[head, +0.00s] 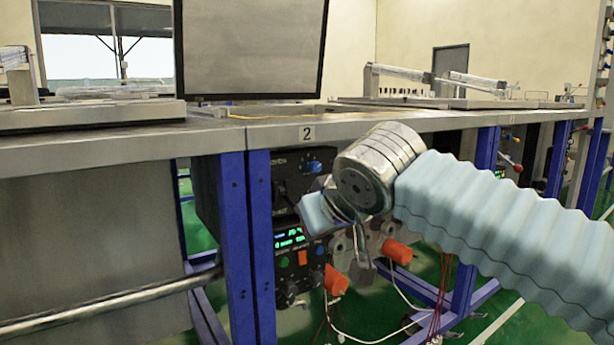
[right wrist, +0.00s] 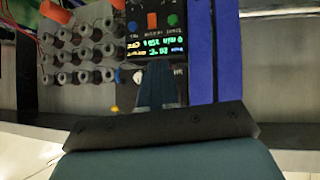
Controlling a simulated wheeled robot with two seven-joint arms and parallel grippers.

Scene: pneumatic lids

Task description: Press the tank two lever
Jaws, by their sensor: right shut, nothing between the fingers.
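The tank bench (head: 120,150) carries a plate marked 2 (head: 307,132) on its front edge. Under it is a dark control box (head: 292,250) with a lit green display; the same box shows in the right wrist view (right wrist: 155,48). Beside it is a grey valve block (right wrist: 80,62) with several round fittings. Orange handles (head: 397,251) show low beside my right wrist. I cannot tell which part is the tank two lever; my right arm hides part of this area. My right gripper (right wrist: 158,66) is shut and empty, its fingers in front of the box. My left gripper is out of view.
A blue frame leg (head: 236,235) stands just left of the box. A metal rail (head: 110,303) runs low at the left. White and red cables (head: 385,338) hang below the handles. A large dark-framed panel (head: 248,48) stands on the bench.

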